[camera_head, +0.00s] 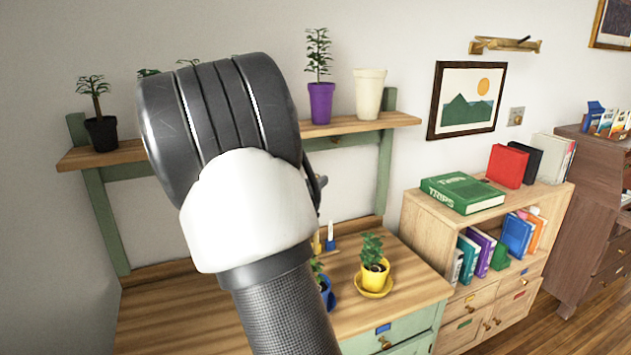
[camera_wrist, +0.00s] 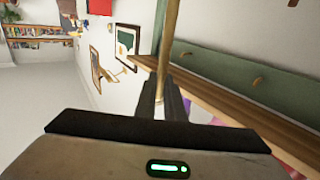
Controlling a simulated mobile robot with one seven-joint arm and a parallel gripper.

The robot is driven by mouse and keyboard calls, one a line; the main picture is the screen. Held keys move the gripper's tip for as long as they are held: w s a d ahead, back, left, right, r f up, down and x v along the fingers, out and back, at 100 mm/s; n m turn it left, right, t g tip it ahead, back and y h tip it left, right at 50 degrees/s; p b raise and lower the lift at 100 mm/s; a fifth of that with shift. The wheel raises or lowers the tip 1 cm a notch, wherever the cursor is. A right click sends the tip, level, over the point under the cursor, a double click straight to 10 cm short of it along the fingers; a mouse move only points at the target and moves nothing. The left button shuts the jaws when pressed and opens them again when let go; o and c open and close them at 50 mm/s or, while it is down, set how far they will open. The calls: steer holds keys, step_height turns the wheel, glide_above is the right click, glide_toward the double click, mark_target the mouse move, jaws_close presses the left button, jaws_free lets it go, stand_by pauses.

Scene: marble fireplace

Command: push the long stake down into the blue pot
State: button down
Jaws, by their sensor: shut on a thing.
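The blue pot (camera_head: 327,291) stands on the lower wooden bench top in the head view, with a small green plant in it. My arm hides most of the pot's left side. In the wrist view, my gripper (camera_wrist: 160,98) is shut on a long, thin tan stake (camera_wrist: 168,45). The stake runs from the fingers to the top edge of the wrist view; its ends do not show. In the head view my own arm hides the gripper's fingers and the stake, so I cannot tell how the stake stands to the pot.
A yellow pot (camera_head: 374,276) on a yellow saucer (camera_head: 373,292) stands right of the blue pot. Small blue-and-yellow items (camera_head: 329,240) stand behind. The upper shelf (camera_head: 375,123) carries a purple pot (camera_head: 321,103), a cream pot (camera_head: 369,95) and a black pot (camera_head: 101,134).

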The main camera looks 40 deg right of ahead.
steer(key=shift+f+b, duration=1.5)
steer(key=shift+f, duration=1.05)
steer(key=shift+f+b, duration=0.4)
steer(key=shift+f, duration=0.15)
steer(key=shift+f+b, duration=0.4)
steer(key=shift+f, duration=0.25)
